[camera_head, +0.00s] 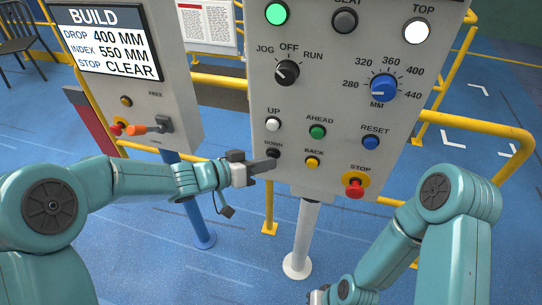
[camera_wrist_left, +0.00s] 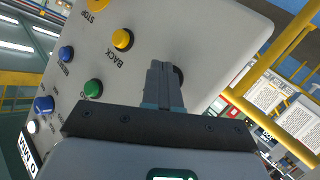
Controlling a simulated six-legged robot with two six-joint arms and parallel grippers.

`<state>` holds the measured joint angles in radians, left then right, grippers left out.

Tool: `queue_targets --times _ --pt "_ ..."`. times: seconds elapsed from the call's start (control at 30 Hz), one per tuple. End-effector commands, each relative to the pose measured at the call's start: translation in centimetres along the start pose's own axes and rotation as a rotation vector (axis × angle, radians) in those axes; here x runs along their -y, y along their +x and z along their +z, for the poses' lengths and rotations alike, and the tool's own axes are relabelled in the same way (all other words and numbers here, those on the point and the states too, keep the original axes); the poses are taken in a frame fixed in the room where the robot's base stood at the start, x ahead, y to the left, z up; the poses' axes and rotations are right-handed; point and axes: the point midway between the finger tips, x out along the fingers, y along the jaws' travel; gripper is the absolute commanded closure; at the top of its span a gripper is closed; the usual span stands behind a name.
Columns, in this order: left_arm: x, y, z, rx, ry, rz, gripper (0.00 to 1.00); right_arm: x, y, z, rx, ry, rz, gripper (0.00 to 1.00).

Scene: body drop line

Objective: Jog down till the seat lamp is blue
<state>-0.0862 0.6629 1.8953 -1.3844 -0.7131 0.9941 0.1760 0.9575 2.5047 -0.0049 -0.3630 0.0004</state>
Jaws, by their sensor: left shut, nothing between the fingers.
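The seat lamp (camera_head: 345,21), under a partly cut-off SEAT label on the grey control panel, is dark, not blue. The black DOWN button (camera_head: 273,153) sits at the panel's lower left, under the white UP button (camera_head: 273,125). My left gripper (camera_head: 268,164) is shut and empty, its tips at the DOWN button's lower edge; I cannot tell whether they press it. In the left wrist view the shut fingers (camera_wrist_left: 165,85) partly cover a dark button (camera_wrist_left: 179,76). The mode knob (camera_head: 287,72) appears turned toward JOG. My right gripper (camera_head: 318,297) is partly cut off at the bottom.
Nearby are the green AHEAD button (camera_head: 317,132), yellow BACK button (camera_head: 312,163) and red STOP button (camera_head: 354,188). The TOP lamp (camera_head: 416,31) is white; another lamp (camera_head: 277,14) glows green. A build sign (camera_head: 115,43) reads drop 400 mm. Yellow rails (camera_head: 480,125) stand behind.

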Motion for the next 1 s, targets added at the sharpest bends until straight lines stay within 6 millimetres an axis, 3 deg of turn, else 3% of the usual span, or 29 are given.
queue_targets --times 0.83,1.0 --pt "-1.0 -1.4 1.0 0.000 0.000 0.000 1.00 -0.1 0.3 0.0 0.000 0.000 0.000 1.00" --pt "-1.7 -2.4 1.8 0.000 -0.001 0.000 1.00 -0.2 0.7 0.0 0.000 0.000 0.000 1.00"
